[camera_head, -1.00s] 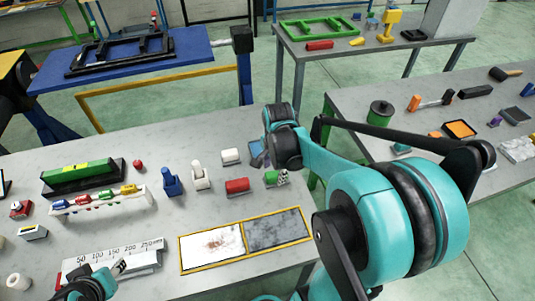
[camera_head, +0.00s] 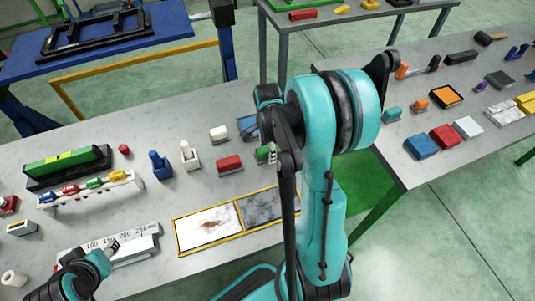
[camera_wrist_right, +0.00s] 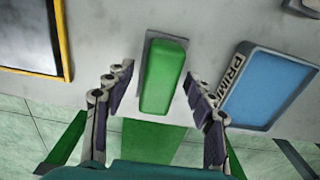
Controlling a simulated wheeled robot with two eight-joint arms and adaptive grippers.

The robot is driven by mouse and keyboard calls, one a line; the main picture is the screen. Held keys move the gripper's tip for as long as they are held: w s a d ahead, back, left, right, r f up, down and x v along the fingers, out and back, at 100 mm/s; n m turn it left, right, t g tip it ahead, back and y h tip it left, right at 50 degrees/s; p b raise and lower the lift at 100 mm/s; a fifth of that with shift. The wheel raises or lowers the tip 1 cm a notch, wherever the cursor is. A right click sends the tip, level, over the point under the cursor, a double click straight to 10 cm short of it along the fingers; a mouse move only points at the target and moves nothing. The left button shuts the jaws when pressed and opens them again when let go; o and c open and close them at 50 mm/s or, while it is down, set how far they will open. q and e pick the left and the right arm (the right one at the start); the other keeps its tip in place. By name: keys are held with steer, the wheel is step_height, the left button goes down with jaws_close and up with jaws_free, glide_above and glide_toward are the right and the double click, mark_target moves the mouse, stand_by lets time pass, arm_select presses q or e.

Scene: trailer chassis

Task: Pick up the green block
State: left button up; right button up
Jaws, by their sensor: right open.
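A small green block (camera_head: 262,154) on a grey base stands near the table's right edge, partly hidden by my right arm in the head view. In the right wrist view the green block (camera_wrist_right: 163,76) is upright in the picture, ahead of and between the spread fingers of my right gripper (camera_wrist_right: 159,92). The gripper is open and empty, with a gap on both sides of the block. In the head view my right gripper (camera_head: 272,152) is beside the block, mostly covered by the arm. My left gripper (camera_head: 113,245) is at the lower left; its finger opening is unclear.
A blue pad marked PRIM (camera_wrist_right: 270,88) lies close right of the block in the wrist view. A yellow-edged black frame (camera_wrist_right: 66,40) lies left. In the head view a red block (camera_head: 229,164) stands nearby. A longer green bar (camera_head: 62,162) sits in a black holder.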

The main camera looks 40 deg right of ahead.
steer(key=shift+r, duration=0.1)
jaws_close()
steer(key=shift+r+p, duration=0.3)
steer(key=shift+r, duration=0.35)
step_height(320, 180, up, 3)
steer(key=shift+f+p, duration=0.1)
steer(key=shift+p, duration=0.5)
steer(key=s+r+p, duration=0.1)
steer(key=s+r, duration=0.2)
steer(key=s, duration=0.3)
steer(key=s+d+r+p, duration=0.1)
steer(key=s+r+p, duration=0.1)
steer(key=s+r, duration=0.2)
steer(key=shift+s+d, duration=0.15)
steer(key=shift+s, duration=0.7)
steer(key=c, duration=0.6)
jaws_free()
steer(key=shift+c, duration=0.2)
steer(key=c, duration=0.5)
